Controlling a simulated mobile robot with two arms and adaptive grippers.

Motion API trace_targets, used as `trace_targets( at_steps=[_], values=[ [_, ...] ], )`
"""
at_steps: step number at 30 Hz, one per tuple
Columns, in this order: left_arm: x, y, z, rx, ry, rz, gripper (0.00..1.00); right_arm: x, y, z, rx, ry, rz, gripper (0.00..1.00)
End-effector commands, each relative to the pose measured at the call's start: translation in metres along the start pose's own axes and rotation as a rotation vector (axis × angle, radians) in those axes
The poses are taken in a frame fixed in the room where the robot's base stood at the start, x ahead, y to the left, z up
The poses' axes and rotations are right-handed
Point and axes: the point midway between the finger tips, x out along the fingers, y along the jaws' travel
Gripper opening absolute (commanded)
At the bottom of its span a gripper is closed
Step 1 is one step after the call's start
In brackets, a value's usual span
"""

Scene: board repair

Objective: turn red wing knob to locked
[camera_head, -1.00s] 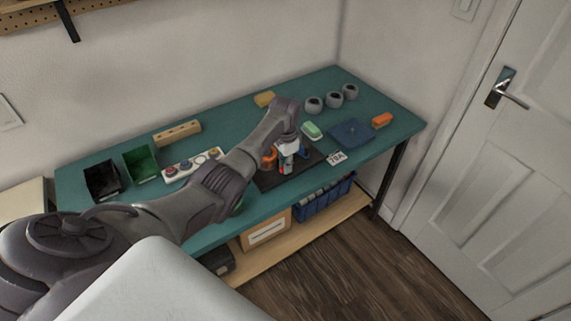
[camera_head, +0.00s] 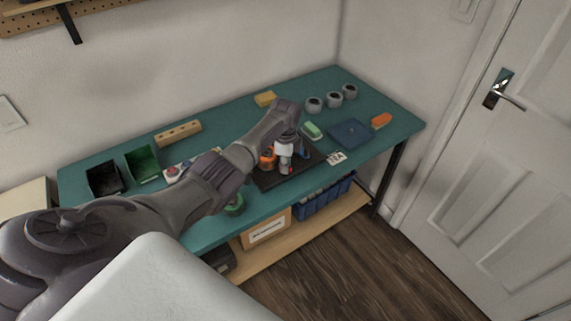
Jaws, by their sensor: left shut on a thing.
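The red wing knob (camera_head: 290,171) shows as a small patch of red at the tip of my left gripper (camera_head: 287,165), on the dark board (camera_head: 268,182) on the teal workbench. My left gripper points down over the board and is shut on the knob. The fingers hide most of the knob, so I cannot tell its exact angle. An orange round part (camera_head: 267,160) sits just left of the gripper, and a blue part (camera_head: 304,153) just right of it. My right gripper is not in view.
Right of the board lie a white label card (camera_head: 336,158), a green-and-white block (camera_head: 312,130) and a blue cloth-like square (camera_head: 349,133). A green round thing (camera_head: 235,206) is near the front edge. Black (camera_head: 103,179) and green bins (camera_head: 142,164) stand at left.

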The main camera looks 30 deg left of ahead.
Motion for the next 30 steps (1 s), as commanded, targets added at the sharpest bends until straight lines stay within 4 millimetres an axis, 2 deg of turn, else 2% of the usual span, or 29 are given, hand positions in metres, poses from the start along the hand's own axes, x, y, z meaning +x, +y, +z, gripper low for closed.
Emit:
trace_targets(
  at_steps=[18,30],
  values=[
    [-0.0002,-0.0008,-0.0001,0.551,0.0,-0.002,0.0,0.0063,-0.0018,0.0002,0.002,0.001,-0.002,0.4],
    [-0.0007,-0.0007,-0.0003,0.734,0.001,-0.002,0.0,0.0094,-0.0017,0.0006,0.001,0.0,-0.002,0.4]
  ],
)
